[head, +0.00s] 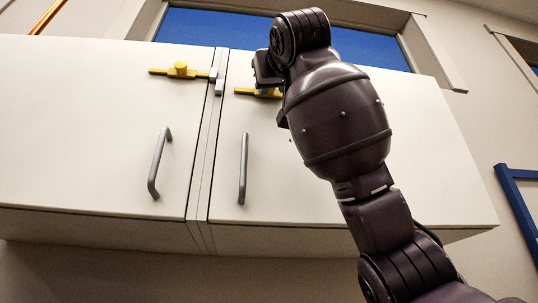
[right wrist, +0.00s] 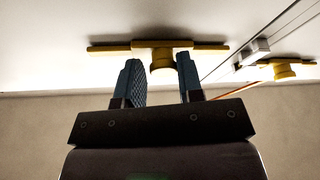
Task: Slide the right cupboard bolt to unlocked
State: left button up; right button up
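The right cupboard bolt is a yellow bar with a round knob. In the head view its left part (head: 245,91) shows on the right door and my arm hides the rest. In the right wrist view the bar (right wrist: 105,48) lies along the door, with a visible gap between its end and the grey keeper (right wrist: 256,50). My right gripper (right wrist: 158,76) is open, its two blue-grey fingers on either side of the bolt's knob (right wrist: 162,60), with a small gap on each side. In the head view, the gripper is mostly hidden behind my arm. My left gripper is not in view.
A second yellow bolt (head: 181,70) sits on the left door, its bar close to its own keeper (head: 213,74). Grey vertical handles hang below on the left door (head: 159,162) and right door (head: 243,168). A blue window (head: 215,28) is behind the cupboard top.

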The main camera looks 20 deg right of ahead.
jog(key=shift+o, duration=1.4)
jog(key=shift+s+d, duration=0.15)
jog(key=shift+d, duration=0.05)
jog(key=shift+a+f, duration=0.1)
jog(key=shift+a, duration=0.1)
jog(key=b+v, duration=0.3)
jog(key=v, duration=0.7)
jog(key=shift+s, duration=0.25)
jog(key=shift+f, duration=0.1)
